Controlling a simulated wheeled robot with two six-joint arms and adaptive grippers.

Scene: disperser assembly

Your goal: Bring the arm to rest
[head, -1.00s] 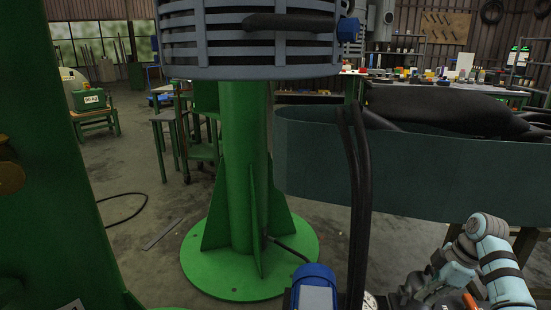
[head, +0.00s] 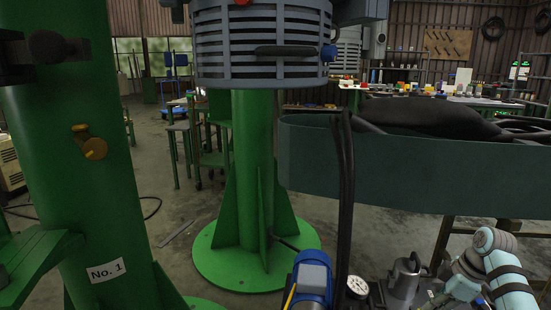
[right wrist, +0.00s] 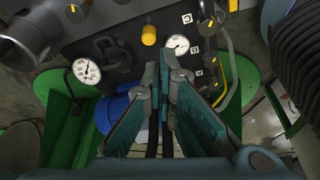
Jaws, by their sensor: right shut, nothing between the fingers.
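My right arm (head: 495,265), pale blue with dark bands, is folded low at the right edge of the head view. Its gripper is hard to make out there. In the right wrist view my right gripper (right wrist: 167,80) has its two teal fingers close together at the tips, with nothing between them. The fingers point toward a dark panel (right wrist: 120,38) with gauges and knobs and appear clear of it. My left arm and gripper are not in view.
A green column (head: 85,180) labelled "No. 1" stands at left. A green pedestal (head: 250,165) carries a grey slatted drum (head: 262,70). A blue-grey trough (head: 420,160) spans the right. A blue motor (head: 312,275) and a gauge (head: 358,286) are close below. Open floor lies between the columns.

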